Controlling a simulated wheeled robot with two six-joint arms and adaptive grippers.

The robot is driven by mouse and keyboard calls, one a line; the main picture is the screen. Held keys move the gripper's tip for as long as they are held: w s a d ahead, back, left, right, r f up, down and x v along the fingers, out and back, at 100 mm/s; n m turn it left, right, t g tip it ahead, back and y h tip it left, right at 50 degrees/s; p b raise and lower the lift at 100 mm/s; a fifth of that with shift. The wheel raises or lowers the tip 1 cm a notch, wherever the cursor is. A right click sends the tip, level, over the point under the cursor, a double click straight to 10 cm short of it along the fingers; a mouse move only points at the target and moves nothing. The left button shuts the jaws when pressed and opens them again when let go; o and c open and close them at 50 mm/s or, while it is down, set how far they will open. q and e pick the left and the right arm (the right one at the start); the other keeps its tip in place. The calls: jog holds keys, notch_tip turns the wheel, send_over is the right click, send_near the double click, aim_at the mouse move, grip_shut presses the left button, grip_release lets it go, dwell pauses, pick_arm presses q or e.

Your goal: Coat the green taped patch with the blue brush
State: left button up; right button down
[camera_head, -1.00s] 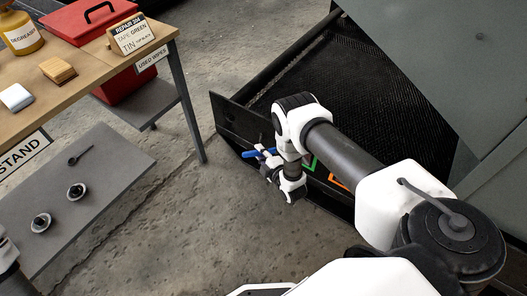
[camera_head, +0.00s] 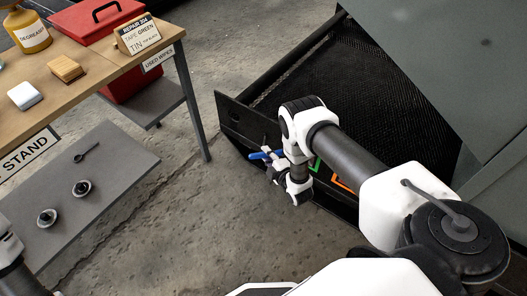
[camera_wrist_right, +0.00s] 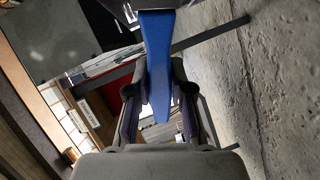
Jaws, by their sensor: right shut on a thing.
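The blue brush (camera_head: 264,155) is in my right gripper (camera_head: 273,165), beside the dark panel's outer face. In the right wrist view, the blue handle (camera_wrist_right: 158,60) runs between the two fingers of my right gripper (camera_wrist_right: 160,95), which is shut on it. The brush's working end is not clear in either view. The green taped patch (camera_head: 316,165) shows as a sliver of green on the dark panel, just right of my right wrist, which hides most of it. Only a piece of my left arm shows at the lower left edge; its gripper is out of view.
An orange taped outline (camera_head: 342,184) lies right of the green one on the dark panel (camera_head: 236,118). A wooden bench (camera_head: 100,68) at upper left holds a degreaser bottle (camera_head: 27,32), blocks and a repair sign (camera_head: 137,35). Open concrete floor lies between.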

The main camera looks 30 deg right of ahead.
aim_at(251, 159)
jog(key=shift+s+d+p, duration=1.5)
jog(key=shift+s+p, duration=0.25)
jog(key=shift+s, duration=1.7)
jog(key=w+a, duration=0.1)
jog(key=w, duration=0.1)
jog(key=w+a+b, duration=0.1)
jog(key=w, duration=0.1)
jog(key=w+a+b, duration=0.1)
jog(key=w, duration=0.1)
jog(key=shift+w, duration=0.15)
jog(key=w, duration=0.1)
jog(key=w+a+b, duration=0.1)
jog(key=w, duration=0.1)
jog(key=shift+w, duration=0.2)
jog(key=a, duration=0.1)
jog(key=s+a, duration=0.1)
jog(key=a, duration=0.1)
jog(key=s+a+p, duration=0.1)
jog(key=a, duration=0.1)
jog(key=shift+r, duration=0.1)
jog(key=shift+s+a, duration=0.15)
jog(key=shift+a, duration=0.25)
